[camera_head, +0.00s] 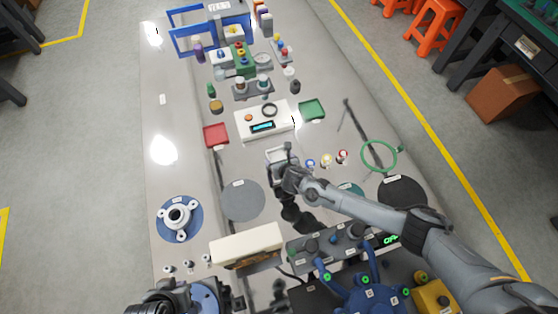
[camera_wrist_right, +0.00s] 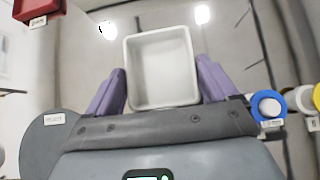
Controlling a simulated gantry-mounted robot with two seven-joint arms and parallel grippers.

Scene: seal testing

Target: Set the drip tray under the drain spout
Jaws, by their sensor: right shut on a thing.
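A small white open-topped tray (camera_wrist_right: 161,103), apparently the drip tray, sits between the purple fingers of my right gripper (camera_wrist_right: 162,82). The gripper is shut on it, one finger at each side, and the tray looks empty. In the head view the tray (camera_head: 281,155) shows just beyond my right gripper (camera_head: 284,170), over the middle of the table. Whether it touches the table is unclear. I cannot make out the drain spout with certainty. Dark parts of my left arm show at the bottom left of the head view; its fingers cannot be made out clearly.
A grey disc (camera_head: 243,201) lies left of my right gripper. A white scale (camera_head: 264,122) stands beyond, between red (camera_head: 216,135) and green (camera_head: 312,110) trays. Small coloured-top items (camera_head: 327,160) and a green ring (camera_head: 379,155) are to the right. A cream block (camera_head: 247,244) and control box (camera_head: 322,249) are nearer.

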